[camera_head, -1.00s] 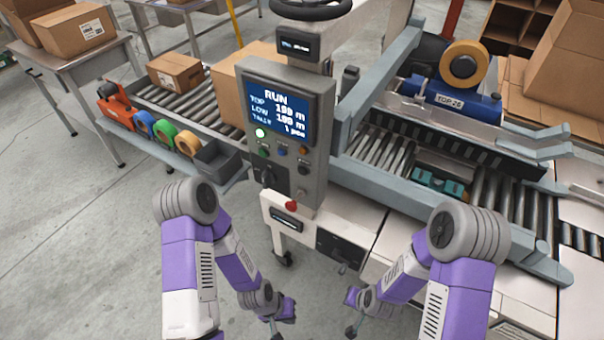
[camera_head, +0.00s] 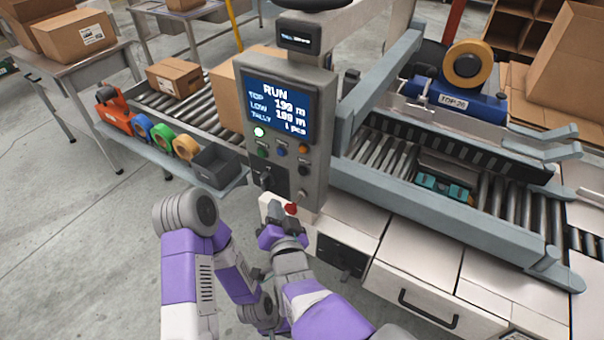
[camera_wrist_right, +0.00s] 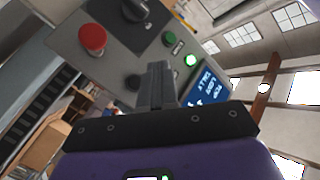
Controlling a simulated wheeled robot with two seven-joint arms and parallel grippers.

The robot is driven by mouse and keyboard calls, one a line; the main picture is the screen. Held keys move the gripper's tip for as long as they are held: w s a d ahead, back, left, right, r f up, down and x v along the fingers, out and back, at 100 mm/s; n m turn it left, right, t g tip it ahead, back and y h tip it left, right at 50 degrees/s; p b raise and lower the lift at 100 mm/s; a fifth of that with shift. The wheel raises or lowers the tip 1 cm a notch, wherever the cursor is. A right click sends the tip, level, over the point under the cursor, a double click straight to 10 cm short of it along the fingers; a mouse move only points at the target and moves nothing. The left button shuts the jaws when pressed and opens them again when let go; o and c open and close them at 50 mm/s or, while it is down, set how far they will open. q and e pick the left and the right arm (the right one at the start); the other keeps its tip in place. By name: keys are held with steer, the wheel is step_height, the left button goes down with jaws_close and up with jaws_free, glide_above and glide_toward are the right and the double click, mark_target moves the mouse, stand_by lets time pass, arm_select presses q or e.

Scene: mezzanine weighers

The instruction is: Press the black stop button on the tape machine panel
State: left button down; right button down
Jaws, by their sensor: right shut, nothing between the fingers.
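The grey control panel (camera_head: 284,166) of the tape machine stands upright at centre, its screen (camera_head: 278,108) reading RUN. A small black button (camera_head: 303,170) sits at its lower right, below an orange one. In the right wrist view a black button (camera_wrist_right: 133,82) shows just left of the fingers, partly hidden by them. My right gripper (camera_head: 288,219) is shut and empty, in front of the panel's lower part. Its fingers (camera_wrist_right: 160,72) point at the panel face in the wrist view; contact cannot be told. My left gripper is hidden behind my right arm.
Near the black button are a green button (camera_head: 263,151), a black rotary switch (camera_head: 267,180) and a red mushroom button (camera_head: 291,208), also in the wrist view (camera_wrist_right: 92,38). Tape rolls and a grey bin (camera_head: 216,165) line the left shelf. Roller conveyor rails (camera_head: 440,210) extend right.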

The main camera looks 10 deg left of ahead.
mark_target(303, 171)
stand_by(0.3)
steer(key=w, duration=0.2)
steer(key=w+d+b, duration=0.1)
steer(key=w, duration=0.1)
steer(key=w+d, duration=0.1)
steer(key=w, duration=0.2)
steer(key=shift+d+f, duration=0.1)
steer(key=shift+d, duration=0.15)
steer(key=shift+w+d+b, duration=0.25)
steer(key=shift+w+b, duration=0.1)
steer(key=shift+w, duration=0.3)
steer(key=shift+w, duration=0.1)
stand_by(1.3)
steer(key=shift+w+d+b, duration=0.15)
steer(key=shift+w+b, duration=0.15)
steer(key=shift+w+d, duration=0.15)
steer(key=shift+w, duration=0.25)
stand_by(0.7)
stand_by(0.3)
steer(key=shift+s+a, duration=0.3)
steer(key=shift+s, duration=0.5)
